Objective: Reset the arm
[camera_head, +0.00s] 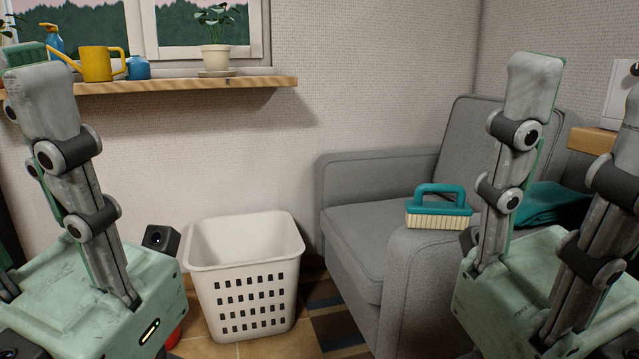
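My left gripper (37,95) stands upright at the left edge, fingers pointing up. One finger shows nearly whole; only the base of the other shows, the rest being cut off by the frame. The wall shows beside the visible finger, and the fingers look apart. A green ridged piece shows at the top of that finger; I cannot tell what it belongs to. My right gripper (583,100) also points up, at the right, in front of the sofa. Its fingers are spread with nothing between them.
A white laundry basket (245,275) stands on the floor between my grippers. A teal brush (438,208) lies on the arm of the grey sofa (365,225). A teal cloth (550,203) lies behind my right gripper. A wooden sill (190,84) holds a yellow watering can (97,64) and a potted plant (215,55).

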